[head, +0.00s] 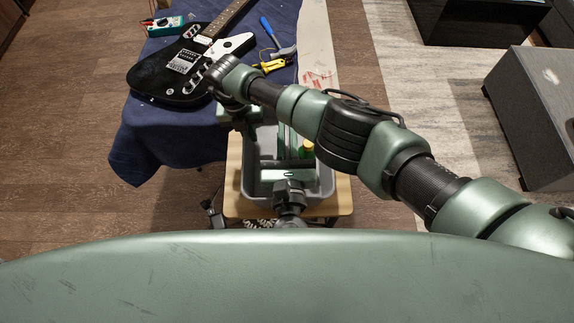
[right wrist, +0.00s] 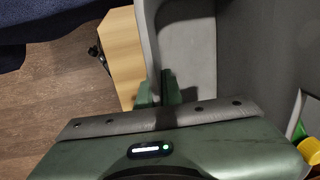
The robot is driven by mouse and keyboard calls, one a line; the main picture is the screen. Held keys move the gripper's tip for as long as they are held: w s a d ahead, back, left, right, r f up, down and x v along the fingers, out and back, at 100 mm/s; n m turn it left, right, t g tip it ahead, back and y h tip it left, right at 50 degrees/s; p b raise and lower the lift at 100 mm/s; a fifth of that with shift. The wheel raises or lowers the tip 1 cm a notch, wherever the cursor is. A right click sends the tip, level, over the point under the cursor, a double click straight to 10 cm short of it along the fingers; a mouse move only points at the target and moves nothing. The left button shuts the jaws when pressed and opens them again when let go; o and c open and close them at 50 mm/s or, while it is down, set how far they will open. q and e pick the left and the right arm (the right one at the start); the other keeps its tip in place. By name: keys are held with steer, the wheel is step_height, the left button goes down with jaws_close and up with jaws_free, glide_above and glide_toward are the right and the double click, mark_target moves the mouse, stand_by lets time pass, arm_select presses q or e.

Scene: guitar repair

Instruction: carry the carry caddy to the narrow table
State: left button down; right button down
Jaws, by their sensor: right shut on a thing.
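The carry caddy (head: 327,182) is an open grey tub in the middle of the head view, over a small light-wood top (head: 338,209); I cannot tell if it touches the wood. A yellow-capped item (head: 308,147) is inside it. My right gripper (head: 246,130) is shut on the caddy's left wall, which also shows between its fingers in the right wrist view (right wrist: 158,90). My left gripper (head: 288,165) seems to be at the caddy's near side; its fingertips are unclear. I cannot tell which surface is the narrow table.
A grey box-like block (head: 535,125) stands at right. Wood floor (head: 60,150) is clear at left.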

arm_select(q)
steer(key=shift+a+f, duration=0.15)
steer(key=shift+a, duration=0.15)
arm_select(e)
steer(key=shift+w+d+f, duration=0.1)
steer(key=shift+d, duration=0.15)
